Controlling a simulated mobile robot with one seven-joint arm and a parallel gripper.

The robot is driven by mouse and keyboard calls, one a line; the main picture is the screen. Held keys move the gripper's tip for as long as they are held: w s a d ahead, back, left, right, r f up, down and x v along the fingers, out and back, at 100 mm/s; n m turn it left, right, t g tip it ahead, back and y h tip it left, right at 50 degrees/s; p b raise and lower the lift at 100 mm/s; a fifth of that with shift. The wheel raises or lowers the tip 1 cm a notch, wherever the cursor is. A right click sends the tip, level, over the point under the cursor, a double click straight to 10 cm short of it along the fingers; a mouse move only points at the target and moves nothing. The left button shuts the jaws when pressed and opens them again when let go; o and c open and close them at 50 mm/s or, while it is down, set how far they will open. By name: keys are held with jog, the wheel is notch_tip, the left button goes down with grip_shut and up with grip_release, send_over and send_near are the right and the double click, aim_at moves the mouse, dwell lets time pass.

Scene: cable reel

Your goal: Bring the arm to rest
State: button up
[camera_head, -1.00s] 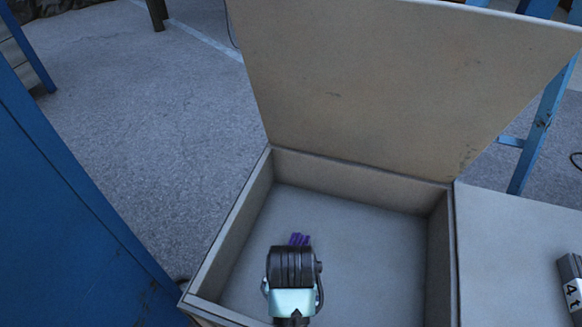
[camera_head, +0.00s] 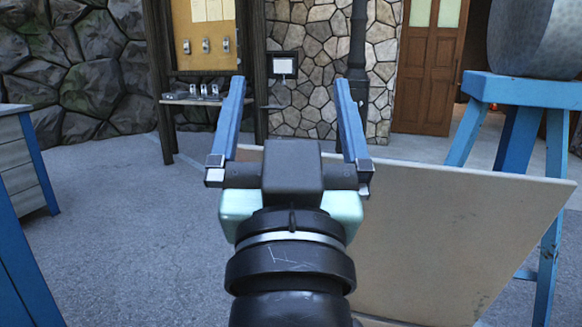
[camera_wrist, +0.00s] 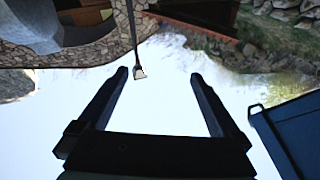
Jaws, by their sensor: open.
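My gripper (camera_head: 290,95) is raised in the middle of the head view, its two blue fingers spread wide with nothing between them. It stands in front of the raised tan lid (camera_head: 450,235) of the box. In the wrist view the gripper (camera_wrist: 160,80) is also open and empty, against bright sky. The inside of the box is out of view below the picture.
A blue stand (camera_head: 545,90) bearing a grey round object (camera_head: 535,38) is at the right. A board with hooks (camera_head: 205,30) and a wooden door (camera_head: 430,70) are at the back. Blue furniture edges the left. Open floor (camera_head: 130,220) lies left of my arm.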

jog(key=s+r+t+p, duration=0.3)
jog(key=s+r, duration=0.4)
jog(key=r, duration=0.3)
jog(key=shift+s+r+t, duration=0.2)
jog(key=shift+t, duration=0.1)
jog(key=r+p, duration=0.3)
jog(key=p, duration=0.1)
jog(key=r+p, duration=0.7)
jog(key=r, duration=0.1)
jog(key=shift+w+r+p, duration=0.25)
jog(key=shift+p, duration=0.15)
jog(key=shift+c, duration=0.2)
